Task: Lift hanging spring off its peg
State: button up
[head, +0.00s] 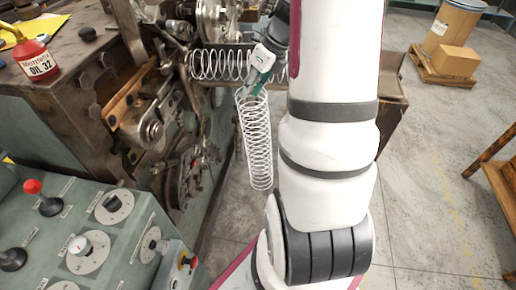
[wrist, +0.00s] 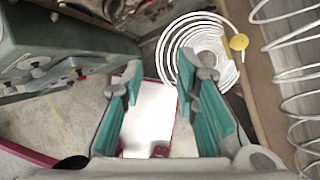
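The hanging spring (head: 256,140) is a long white wire coil that hangs down beside the machine in the head view. In the wrist view the spring (wrist: 181,45) shows nearly end-on as nested rings, beyond my right-hand finger. My gripper (wrist: 158,76) has its two teal-padded fingers apart, with nothing between them. Its right-hand fingertip overlaps the edge of the rings; I cannot tell whether they touch. In the head view my gripper (head: 249,90) is at the spring's top end.
A second, horizontal spring (head: 215,65) lies along the machine (head: 110,80), just left of my gripper; it also shows at the wrist view's right edge (wrist: 290,75). A control panel (head: 85,235) stands front left. A red oil bottle (head: 35,58) stands on the machine top.

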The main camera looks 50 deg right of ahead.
jog(key=shift+p+x, duration=0.5)
jog(key=shift+x, duration=2.2)
grip_shut()
